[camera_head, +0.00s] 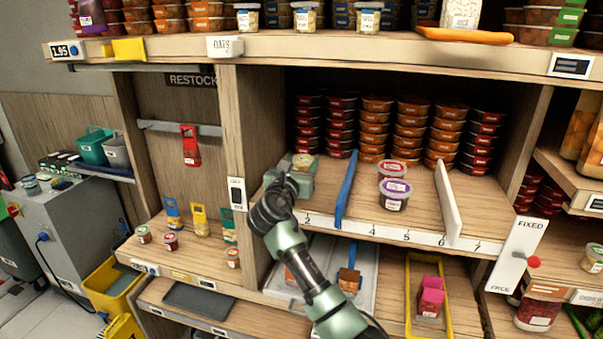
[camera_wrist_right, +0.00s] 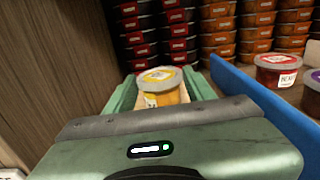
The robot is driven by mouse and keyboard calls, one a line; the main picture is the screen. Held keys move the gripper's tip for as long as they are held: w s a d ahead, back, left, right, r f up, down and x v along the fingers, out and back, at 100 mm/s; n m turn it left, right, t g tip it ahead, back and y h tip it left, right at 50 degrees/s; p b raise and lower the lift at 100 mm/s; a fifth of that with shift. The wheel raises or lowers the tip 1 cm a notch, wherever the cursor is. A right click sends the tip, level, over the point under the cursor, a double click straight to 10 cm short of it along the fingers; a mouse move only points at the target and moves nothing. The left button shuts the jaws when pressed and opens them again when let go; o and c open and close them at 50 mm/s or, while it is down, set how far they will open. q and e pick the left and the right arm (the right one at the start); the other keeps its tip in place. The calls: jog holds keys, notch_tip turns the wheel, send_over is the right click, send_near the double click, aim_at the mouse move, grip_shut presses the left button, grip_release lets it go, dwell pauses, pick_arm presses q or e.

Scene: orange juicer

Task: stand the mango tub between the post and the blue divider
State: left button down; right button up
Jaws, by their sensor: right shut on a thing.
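The mango tub (camera_head: 303,160), a small tub with a yellow label and pale lid, is between the fingers of my right gripper (camera_head: 299,172). In the right wrist view the tub (camera_wrist_right: 160,88) is upright, with a green finger on each side. My right gripper is shut on it, inside the shelf bay between the wooden post (camera_head: 241,130) and the blue divider (camera_head: 346,188). The divider also shows to the right of the gripper in the wrist view (camera_wrist_right: 268,108). The gripper hides the tub's base, so I cannot tell whether it touches the shelf. My left gripper is not in view.
Stacked red and orange tubs (camera_head: 375,125) fill the back of the bay. A red-lidded tub (camera_head: 392,170) and a purple-lidded tub (camera_head: 395,194) stand right of the blue divider. A white divider (camera_head: 447,205) stands farther right. The shelf above limits headroom.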

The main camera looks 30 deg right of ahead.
notch_tip(320, 180, down, 3)
jog(key=shift+r, duration=0.15)
jog(key=shift+f, duration=0.25)
jog(key=shift+f, duration=0.1)
jog(key=o, duration=1.4)
jog(key=shift+a, duration=0.1)
jog(key=b+v, duration=0.2)
jog(key=v, duration=1)
jog(key=shift+b, duration=0.3)
